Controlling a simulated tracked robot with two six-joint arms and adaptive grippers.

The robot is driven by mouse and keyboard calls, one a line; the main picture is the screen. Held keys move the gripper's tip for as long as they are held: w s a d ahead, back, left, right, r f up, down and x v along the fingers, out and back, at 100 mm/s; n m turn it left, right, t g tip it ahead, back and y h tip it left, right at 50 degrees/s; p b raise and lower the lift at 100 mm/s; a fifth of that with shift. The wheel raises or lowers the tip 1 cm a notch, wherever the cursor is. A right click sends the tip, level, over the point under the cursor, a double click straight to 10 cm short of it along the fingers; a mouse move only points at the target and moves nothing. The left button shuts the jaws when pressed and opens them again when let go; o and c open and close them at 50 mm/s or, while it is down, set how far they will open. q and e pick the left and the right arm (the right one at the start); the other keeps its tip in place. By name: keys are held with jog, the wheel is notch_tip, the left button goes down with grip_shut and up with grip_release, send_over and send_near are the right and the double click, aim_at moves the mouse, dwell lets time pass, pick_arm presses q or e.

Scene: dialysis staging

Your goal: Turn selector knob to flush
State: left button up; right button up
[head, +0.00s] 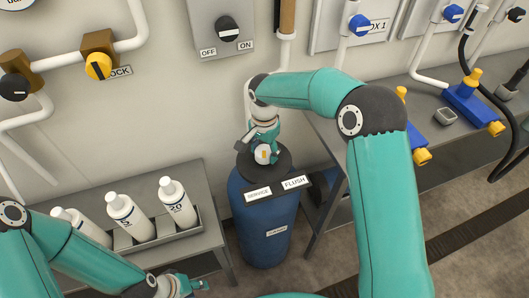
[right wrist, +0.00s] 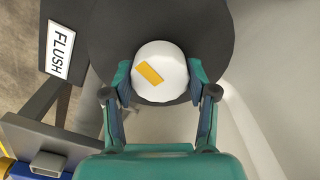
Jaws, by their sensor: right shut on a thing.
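The selector knob (head: 262,155) is white with a yellow mark and sits on the black top of a blue tank (head: 264,222). A SERVICE label (head: 258,194) and a FLUSH label (head: 295,182) are on the plate in front of it. In the right wrist view the knob (right wrist: 160,85) is between my right gripper's (right wrist: 160,82) fingers, one on each side. Its yellow mark lies slanted, left of the knob's middle. The FLUSH label (right wrist: 61,52) is at the upper left. My left gripper (head: 200,284) is low in the head view, away from the tank; its jaw opening is unclear.
White bottles (head: 128,216) stand in a tray on a grey bench (head: 215,238) left of the tank. A grey table (head: 455,145) with blue and yellow valves is at the right. Wall knobs and pipes are behind. My right arm hides part of the right table.

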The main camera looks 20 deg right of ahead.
aim_at(264, 150)
jog(key=n, duration=0.6)
jog(key=shift+w+n+b, duration=0.1)
jog(key=shift+n+b, duration=0.2)
jog(key=shift+b, duration=0.1)
jog(key=n, duration=0.6)
jog(key=shift+r, duration=0.1)
jog(key=shift+n, duration=0.3)
jog(key=o, duration=1.2)
jog(key=shift+c, duration=0.2)
notch_tip(264, 150, up, 12)
